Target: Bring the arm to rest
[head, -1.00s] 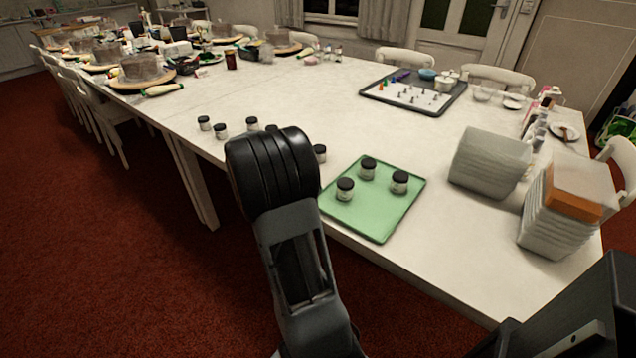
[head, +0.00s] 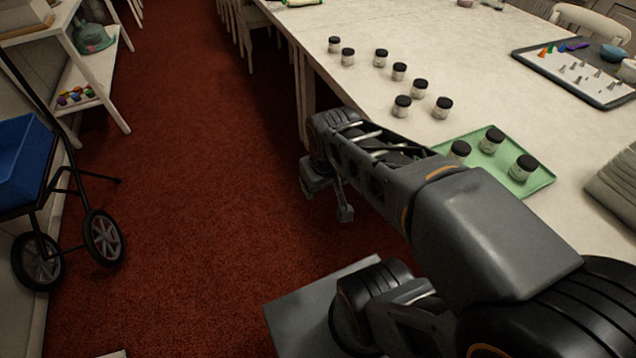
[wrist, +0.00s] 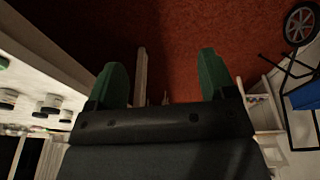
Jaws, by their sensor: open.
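My gripper (head: 328,202) hangs over the red carpet just off the table's long edge in the head view, with my arm stretched across the picture. In the wrist view my gripper (wrist: 163,78) has its two green fingers wide apart with nothing between them. A green tray (head: 543,181) lies at the table's edge, right of my arm, and three dark-lidded jars (head: 491,141) stand on it. My arm partly hides the tray.
Several more jars (head: 399,71) stand loose on the white table (head: 470,60). A grey tray with small pieces (head: 575,75) lies farther back. A cart with a blue bin (head: 22,165) and a white shelf (head: 88,75) stand at left. Open carpet (head: 200,180) lies between.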

